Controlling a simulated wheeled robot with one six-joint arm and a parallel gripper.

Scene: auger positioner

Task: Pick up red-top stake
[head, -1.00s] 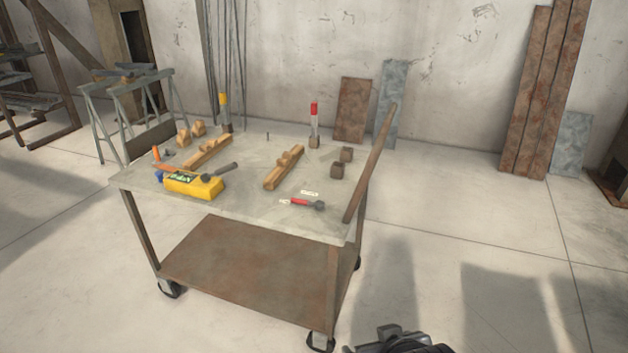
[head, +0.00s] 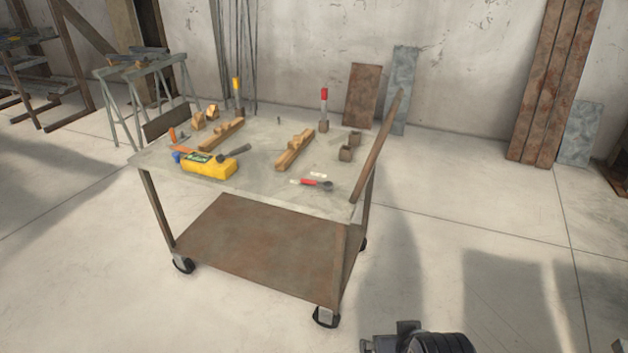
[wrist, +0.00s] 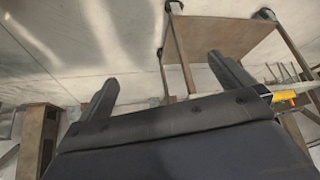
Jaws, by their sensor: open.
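The red-top stake (head: 324,108) stands upright at the far right part of the cart's tabletop in the head view, with a red upper end, a pale shaft and a brown block at its foot. A similar yellow-top stake (head: 238,97) stands at the back left of the top. My gripper (wrist: 168,80) shows in the wrist view with its two dark fingers spread apart and nothing between them. It is well away from the stake, which I cannot make out in the wrist view. Part of my arm shows at the bottom of the head view.
The cart (head: 262,250) has a raised brown bar (head: 378,150) along its right side. On top are a yellow tool (head: 210,167), notched wooden bars (head: 295,150), brown blocks (head: 347,150) and a red-handled tool (head: 312,183). Open floor lies right and in front.

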